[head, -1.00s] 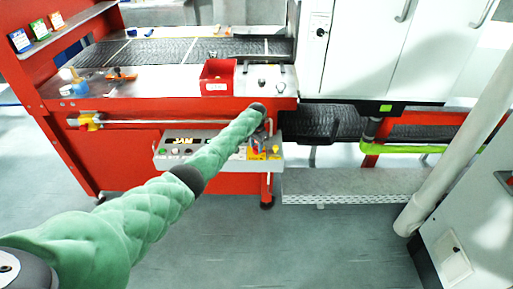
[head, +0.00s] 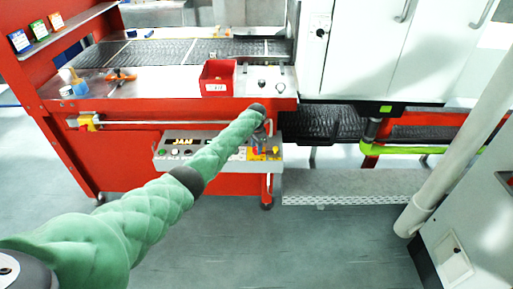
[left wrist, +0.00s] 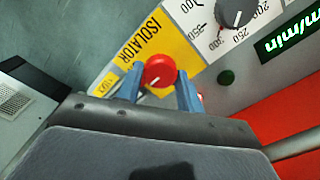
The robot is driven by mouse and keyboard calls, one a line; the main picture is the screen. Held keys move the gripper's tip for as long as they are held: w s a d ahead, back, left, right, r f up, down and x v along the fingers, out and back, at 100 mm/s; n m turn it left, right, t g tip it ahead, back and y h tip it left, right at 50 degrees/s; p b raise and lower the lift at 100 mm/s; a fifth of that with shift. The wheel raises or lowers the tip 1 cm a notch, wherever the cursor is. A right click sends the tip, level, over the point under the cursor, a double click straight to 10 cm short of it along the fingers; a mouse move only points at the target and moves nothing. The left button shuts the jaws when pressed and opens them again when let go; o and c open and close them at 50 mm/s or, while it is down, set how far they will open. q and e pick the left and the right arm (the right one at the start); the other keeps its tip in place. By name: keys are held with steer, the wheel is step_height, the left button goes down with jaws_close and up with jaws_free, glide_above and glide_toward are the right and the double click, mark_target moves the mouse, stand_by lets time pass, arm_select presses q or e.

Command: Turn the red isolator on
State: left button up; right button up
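The red isolator (left wrist: 159,71) is a round red knob with a white mark, on a yellow plate (left wrist: 165,40) lettered ISOLATOR in the left wrist view. My left gripper (left wrist: 160,78) has one blue finger on each side of the knob, and both fingers appear to press against it. The white mark points down and to the left in that view. In the head view my left gripper (head: 263,145) is at the right end of the grey control panel (head: 215,158), and it and the wrist hide the knob. My right gripper is not in view.
A black dial (left wrist: 235,12), a dark green button (left wrist: 226,77) and a green display (left wrist: 290,35) are near the isolator. Above the panel run a rail (head: 150,122) and a worktop with a red bin (head: 218,77). Open floor lies in front.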

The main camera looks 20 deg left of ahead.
arm_select(q)
steer(key=o, duration=0.4)
steer(key=shift+c, duration=0.2)
steer(key=shift+r, duration=0.4)
steer(key=shift+r+b, duration=1)
steer(key=shift+r, duration=2.45)
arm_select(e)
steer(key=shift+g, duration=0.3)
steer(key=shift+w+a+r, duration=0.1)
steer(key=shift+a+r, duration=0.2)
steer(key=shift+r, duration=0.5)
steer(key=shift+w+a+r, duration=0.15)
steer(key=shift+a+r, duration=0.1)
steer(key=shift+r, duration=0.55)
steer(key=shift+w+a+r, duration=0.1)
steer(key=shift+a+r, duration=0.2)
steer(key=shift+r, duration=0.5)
